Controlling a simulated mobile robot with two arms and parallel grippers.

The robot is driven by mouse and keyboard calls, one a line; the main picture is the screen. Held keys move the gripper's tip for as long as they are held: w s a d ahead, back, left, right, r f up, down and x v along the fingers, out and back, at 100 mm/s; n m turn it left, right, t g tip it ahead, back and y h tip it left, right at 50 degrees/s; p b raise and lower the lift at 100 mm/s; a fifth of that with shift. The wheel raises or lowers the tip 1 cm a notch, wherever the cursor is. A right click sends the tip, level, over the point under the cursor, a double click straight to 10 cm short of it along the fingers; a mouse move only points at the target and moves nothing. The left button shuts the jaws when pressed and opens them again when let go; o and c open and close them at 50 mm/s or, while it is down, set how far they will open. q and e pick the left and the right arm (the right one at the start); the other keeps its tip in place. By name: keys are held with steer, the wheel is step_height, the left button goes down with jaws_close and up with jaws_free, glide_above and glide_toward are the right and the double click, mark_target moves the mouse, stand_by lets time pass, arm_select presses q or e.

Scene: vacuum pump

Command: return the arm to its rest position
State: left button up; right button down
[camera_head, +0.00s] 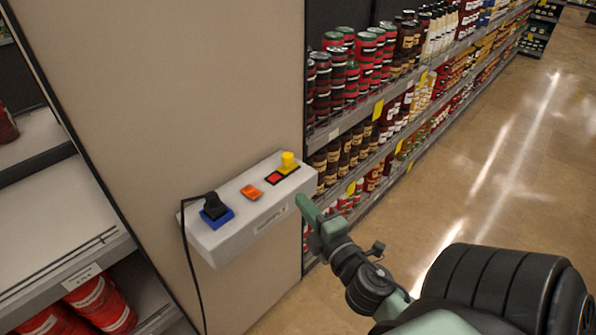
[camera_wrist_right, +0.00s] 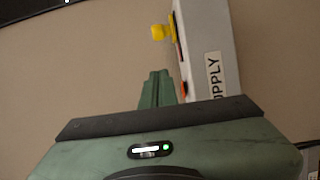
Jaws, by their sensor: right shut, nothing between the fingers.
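My right arm comes in from the lower right in the head view. Its green gripper (camera_head: 306,210) is shut and empty, with its fingertips close to the right front corner of the supply box. In the right wrist view the shut fingers (camera_wrist_right: 155,86) point toward the panel beside the box. I cannot tell whether they touch anything. The white supply box (camera_head: 225,237) is fixed to the beige panel. It carries a yellow knob (camera_head: 288,160), an orange-red switch (camera_head: 251,192) and a black plug (camera_head: 212,205) in a blue socket. My left gripper is not in view.
The beige panel (camera_head: 215,80) stands behind the box. A black cable (camera_head: 191,262) hangs from the plug. Shelves of jars and bottles (camera_head: 350,65) run back on the right, and another shelf (camera_head: 55,210) stands at the left. The aisle floor (camera_head: 500,150) at the right is clear.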

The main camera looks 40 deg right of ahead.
steer(key=shift+d, duration=0.1)
stand_by(0.4)
steer(key=s+a+f+m+g+y, duration=0.1)
steer(key=s+f+m+g, duration=0.15)
steer(key=f, duration=0.95)
steer(key=s+a+f+m+g, duration=0.1)
steer(key=s+f+m+g, duration=0.15)
steer(key=f, duration=1.05)
steer(key=s+a+f+m+g+y, duration=0.1)
steer(key=s+f+m+g, duration=0.15)
steer(key=f, duration=0.95)
steer(key=s+a+f+m+g+y, duration=0.1)
steer(key=s+a+f+g, duration=0.3)
steer(key=s+f, duration=0.6)
steer(key=s+a+f+m+g+y, duration=0.1)
steer(key=s+a+f+m+g, duration=0.3)
steer(key=s+f, duration=0.7)
steer(key=s+a+g, duration=0.1)
steer(key=s, duration=0.4)
steer(key=shift+s, duration=0.15)
